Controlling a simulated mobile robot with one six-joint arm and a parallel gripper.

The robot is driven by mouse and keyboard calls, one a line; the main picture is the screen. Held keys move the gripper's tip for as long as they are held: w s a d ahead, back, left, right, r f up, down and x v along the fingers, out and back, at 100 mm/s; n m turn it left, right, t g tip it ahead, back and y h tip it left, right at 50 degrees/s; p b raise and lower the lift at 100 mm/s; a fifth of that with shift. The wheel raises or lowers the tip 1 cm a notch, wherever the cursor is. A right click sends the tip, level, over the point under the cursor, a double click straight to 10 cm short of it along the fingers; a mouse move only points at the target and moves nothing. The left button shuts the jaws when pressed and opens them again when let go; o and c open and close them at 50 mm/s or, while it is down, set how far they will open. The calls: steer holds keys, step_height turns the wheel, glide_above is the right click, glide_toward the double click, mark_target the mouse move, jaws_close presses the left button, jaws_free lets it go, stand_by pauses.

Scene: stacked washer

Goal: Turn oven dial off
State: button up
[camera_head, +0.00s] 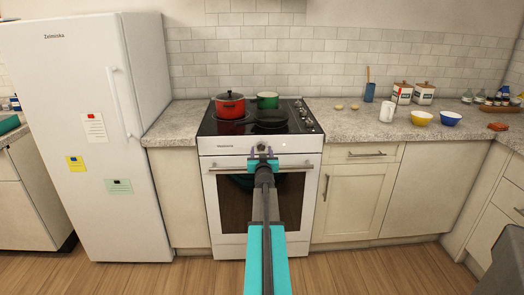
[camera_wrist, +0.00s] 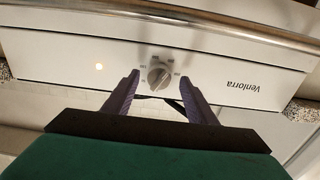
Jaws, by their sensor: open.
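The white oven (camera_head: 212,170) stands at the middle of the counter in the head view. In the wrist view its white front panel (camera_wrist: 70,57) appears upside down, with one grey dial (camera_wrist: 160,73) and printed marks around it. A small light glows on the panel to the left of the dial. My gripper (camera_wrist: 158,90) is open, with one finger on each side of the dial. I cannot tell whether the fingers touch it. In the head view my gripper (camera_head: 262,155) is in front of the oven panel and hides the dial.
A red pot (camera_head: 230,106), a green pot (camera_head: 267,100) and a black pan (camera_head: 271,119) are on the cooktop. The oven handle (camera_head: 297,168) runs across the door just below the panel. A white fridge (camera_head: 90,140) stands at left. Open wooden floor (camera_head: 385,275) lies in front of the cabinets.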

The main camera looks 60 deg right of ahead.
steer(key=shift+w+d, duration=0.45)
steer(key=shift+d, duration=0.15)
